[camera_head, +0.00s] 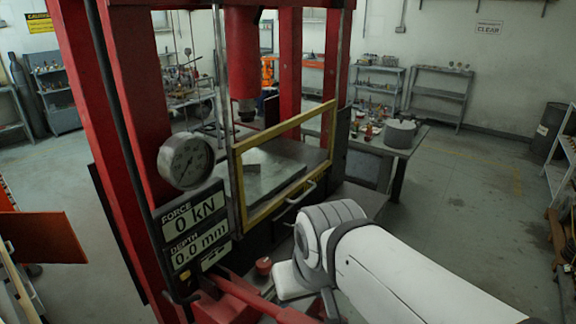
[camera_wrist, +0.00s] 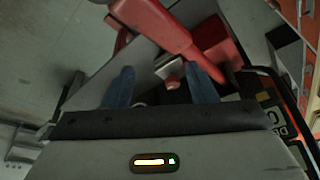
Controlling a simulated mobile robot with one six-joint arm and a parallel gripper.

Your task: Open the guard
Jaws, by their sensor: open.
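The guard (camera_head: 285,126) is a yellow-framed panel standing across the front of the red press, in front of its metal bed (camera_head: 262,170). It looks shut. A pale bar handle (camera_head: 300,193) sits at its lower edge. My arm reaches in from the lower right of the head view and ends low in front of the press, below the handle; my fingers are hidden there. In the wrist view my gripper (camera_wrist: 162,86) shows two blue fingers spread apart with nothing held. A red lever-like part (camera_wrist: 160,27) and a small metal piece lie beyond them. The handle is not recognisable in the wrist view.
A dial gauge (camera_head: 186,160) and a force and depth display (camera_head: 195,235) reading 0 kN and 0.0 mm are on the press's left post. Red bars (camera_head: 255,298) lie low in front. A table (camera_head: 405,140) stands behind right.

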